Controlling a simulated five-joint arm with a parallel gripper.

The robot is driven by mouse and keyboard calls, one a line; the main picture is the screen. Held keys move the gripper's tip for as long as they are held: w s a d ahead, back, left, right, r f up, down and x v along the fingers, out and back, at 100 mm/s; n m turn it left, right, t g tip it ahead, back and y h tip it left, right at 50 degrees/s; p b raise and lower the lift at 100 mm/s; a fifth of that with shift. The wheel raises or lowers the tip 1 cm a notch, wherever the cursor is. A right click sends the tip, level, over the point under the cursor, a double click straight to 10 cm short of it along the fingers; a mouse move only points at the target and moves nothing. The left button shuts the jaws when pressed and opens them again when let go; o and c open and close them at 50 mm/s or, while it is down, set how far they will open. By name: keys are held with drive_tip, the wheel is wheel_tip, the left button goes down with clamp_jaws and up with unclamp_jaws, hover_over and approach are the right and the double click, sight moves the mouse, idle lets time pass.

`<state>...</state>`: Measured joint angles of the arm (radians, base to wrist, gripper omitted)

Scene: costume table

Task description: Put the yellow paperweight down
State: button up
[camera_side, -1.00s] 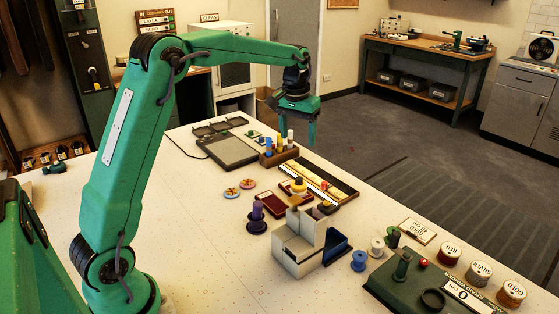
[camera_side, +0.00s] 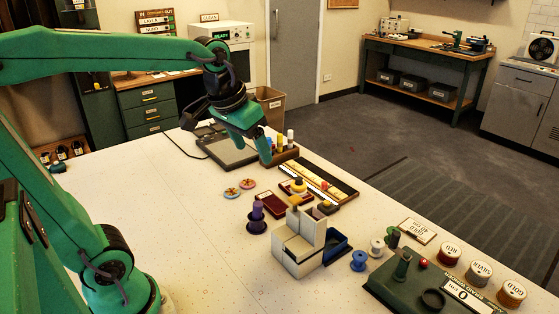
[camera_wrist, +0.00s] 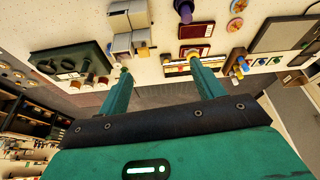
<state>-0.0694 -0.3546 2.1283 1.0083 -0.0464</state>
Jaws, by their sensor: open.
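The yellow paperweight (camera_side: 299,186) is a small yellow piece with a knob. It appears to sit on a dark red pad (camera_side: 285,188) near the middle of the white table. In the wrist view it seems to be the yellow spot (camera_wrist: 194,53) close to the tip of one finger. My gripper (camera_side: 264,158) is above the table, behind and left of the paperweight in the side view, near the block of coloured pens. In the wrist view my gripper's two fingers (camera_wrist: 160,72) are wide apart with nothing between them.
A second dark red pad (camera_side: 270,204) is empty. A purple spindle (camera_side: 257,218), a grey stepped block (camera_side: 298,245), a blue tray (camera_side: 338,245) and a long dark tray (camera_side: 327,180) crowd the area. A green machine (camera_side: 410,280) is at front right. The table's left side is clear.

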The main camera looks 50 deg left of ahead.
drive_tip(key=s+d+f+m+t, duration=0.1)
drive_tip(key=s+f, duration=0.3)
drive_tip(key=s, duration=0.5)
drive_tip(key=shift+s+d, duration=0.2)
drive_tip(key=shift+d, duration=0.4)
